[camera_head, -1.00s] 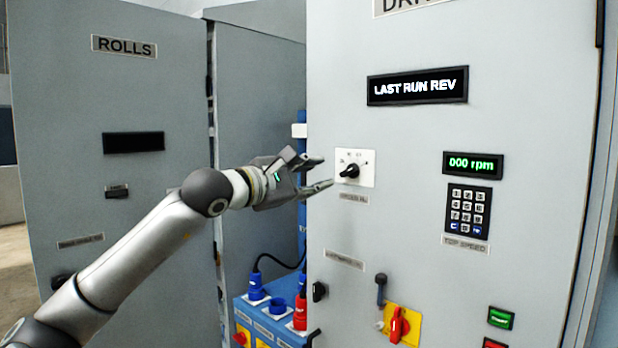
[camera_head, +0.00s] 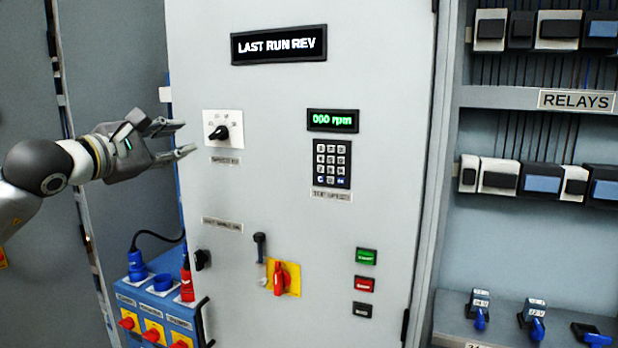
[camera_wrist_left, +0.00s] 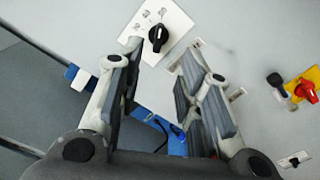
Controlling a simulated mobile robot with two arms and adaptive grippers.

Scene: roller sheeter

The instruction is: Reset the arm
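My left gripper (camera_head: 181,138) comes in from the left in the head view, just left of a black rotary knob (camera_head: 218,133) on a white plate. Its fingers are apart with nothing between them. In the left wrist view the open fingers (camera_wrist_left: 160,85) show with the knob (camera_wrist_left: 158,38) beyond the tips, and a gap seems to lie between them. My left arm (camera_head: 35,180) is bent behind the gripper at the left edge. My right gripper is in neither view.
The grey cabinet door (camera_head: 300,210) carries a keypad (camera_head: 332,164), a red switch (camera_head: 280,278) on yellow and several buttons. A blue socket box (camera_head: 160,310) with plugs stands below the gripper. Relay shelves (camera_head: 530,130) are at right.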

